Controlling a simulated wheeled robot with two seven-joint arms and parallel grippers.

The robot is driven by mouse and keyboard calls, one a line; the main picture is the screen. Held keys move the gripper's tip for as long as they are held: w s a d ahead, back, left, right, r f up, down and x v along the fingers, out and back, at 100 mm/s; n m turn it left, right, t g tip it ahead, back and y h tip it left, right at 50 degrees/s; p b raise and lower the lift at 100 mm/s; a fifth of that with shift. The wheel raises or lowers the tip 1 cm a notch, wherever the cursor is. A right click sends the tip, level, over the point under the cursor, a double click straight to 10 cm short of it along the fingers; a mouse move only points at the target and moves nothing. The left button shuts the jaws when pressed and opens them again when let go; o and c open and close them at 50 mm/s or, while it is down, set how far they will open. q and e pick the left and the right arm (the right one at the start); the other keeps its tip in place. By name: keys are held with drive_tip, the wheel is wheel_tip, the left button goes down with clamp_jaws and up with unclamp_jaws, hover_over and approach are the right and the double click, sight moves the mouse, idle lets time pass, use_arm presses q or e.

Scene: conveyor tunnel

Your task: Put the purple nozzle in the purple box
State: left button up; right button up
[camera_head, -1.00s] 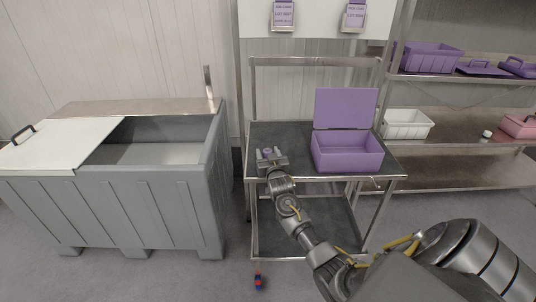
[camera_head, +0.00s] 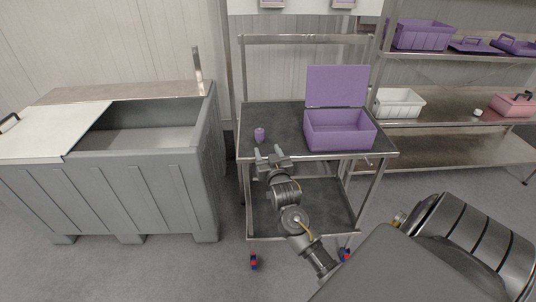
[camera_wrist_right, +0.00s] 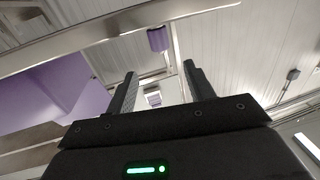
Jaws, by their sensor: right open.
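The purple nozzle (camera_head: 259,135) stands upright on the dark cart top (camera_head: 285,119), near its left side. It also shows in the right wrist view (camera_wrist_right: 158,39), beyond the fingertips and apart from them. The purple box (camera_head: 340,133) stands at the right of the cart top with its lid raised at the back. Part of it shows at the left of the right wrist view (camera_wrist_right: 50,88). My right gripper (camera_head: 269,152) is open and empty at the cart's front edge, on the near side of the nozzle. My left gripper is not in view.
A metal rail (camera_wrist_right: 100,33) of the cart crosses the right wrist view. A large grey bin (camera_head: 140,190) stands left of the cart. Shelves at the right hold a white bin (camera_head: 400,103) and a purple crate (camera_head: 422,36). The cart top between nozzle and box is clear.

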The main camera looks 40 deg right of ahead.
idle(0.3)
drive_tip(key=s+a+f+n+y, duration=0.3)
drive_tip(key=a+f+n+y, duration=0.15)
drive_tip(key=a+f, duration=0.6)
drive_tip(key=s+a+f+n+g+y, duration=0.1)
drive_tip(key=s+a+f+g, duration=0.15)
drive_tip(key=f, duration=0.55)
drive_tip(key=s+a+f+g+y, duration=0.1)
drive_tip(key=s+f, duration=0.3)
drive_tip(key=f, duration=0.4)
drive_tip(key=s+a+f+n+g+y, duration=0.1)
drive_tip(key=s+a+f+g, duration=0.15)
drive_tip(key=f, duration=0.55)
drive_tip(key=s+f+g, duration=0.4)
drive_tip(key=s+f, duration=0.9)
drive_tip(key=s, duration=0.1)
drive_tip(key=s+f+g, duration=0.2)
drive_tip(key=s+f, duration=0.2)
drive_tip(key=s, duration=0.8)
drive_tip(key=s+a+f+n+g, duration=0.1)
drive_tip(key=s+f+g, duration=0.2)
drive_tip(key=s, duration=0.9)
wheel_tip(320, 180, down, 2)
drive_tip(key=shift+s+f, duration=0.2)
drive_tip(key=shift+s, duration=0.15)
